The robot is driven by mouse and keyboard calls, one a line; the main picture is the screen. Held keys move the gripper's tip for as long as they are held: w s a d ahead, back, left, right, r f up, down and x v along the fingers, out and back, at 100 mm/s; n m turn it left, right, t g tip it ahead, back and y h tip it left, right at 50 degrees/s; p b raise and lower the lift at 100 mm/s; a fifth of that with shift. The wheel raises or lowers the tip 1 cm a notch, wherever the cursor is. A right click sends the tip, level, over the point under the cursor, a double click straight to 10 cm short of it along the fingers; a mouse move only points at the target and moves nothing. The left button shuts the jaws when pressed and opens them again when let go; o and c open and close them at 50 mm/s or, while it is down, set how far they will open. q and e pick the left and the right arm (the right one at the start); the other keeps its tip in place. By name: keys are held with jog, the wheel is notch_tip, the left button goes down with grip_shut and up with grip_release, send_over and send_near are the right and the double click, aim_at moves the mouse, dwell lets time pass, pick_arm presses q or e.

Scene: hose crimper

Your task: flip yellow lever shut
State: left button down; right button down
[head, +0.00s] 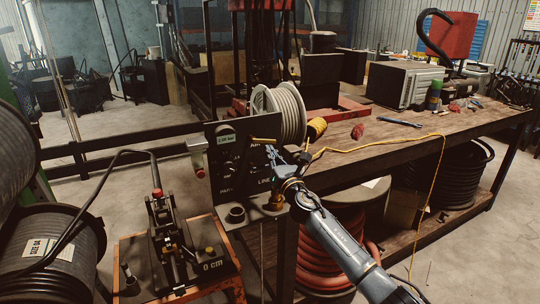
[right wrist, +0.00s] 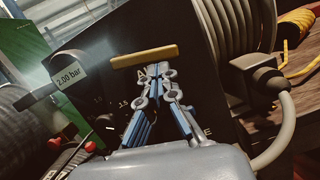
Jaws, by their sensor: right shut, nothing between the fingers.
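The yellow lever (head: 263,141) sticks out in front of the upper part of a black panel (head: 222,165). In the right wrist view the lever (right wrist: 144,57) is a short, roughly level yellow bar, just beyond my fingertips. My right gripper (head: 270,152) is in front of the panel, a little below the lever. Its blue fingers (right wrist: 158,69) are closed together with nothing between them. I cannot tell whether the fingertips touch the lever. The lower panel and some of its lettering are hidden behind my gripper. My left gripper is not in view.
A small display (right wrist: 68,76) reads 2.00 bar. A grey hose reel (head: 282,113) stands behind the panel. A workbench (head: 440,125) with a yellow cable is at the right. An orange-framed stand (head: 232,272) with a black device and hose is at lower left.

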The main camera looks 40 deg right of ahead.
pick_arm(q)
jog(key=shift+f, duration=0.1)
pick_arm(e)
jog(key=n, duration=0.1)
jog(key=r+n+y, duration=0.1)
jog(key=n, duration=0.1)
jog(key=shift+s+d, duration=0.1)
jog(key=shift+d, duration=0.3)
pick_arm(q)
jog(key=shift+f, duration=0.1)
pick_arm(e)
jog(key=shift+f, duration=0.1)
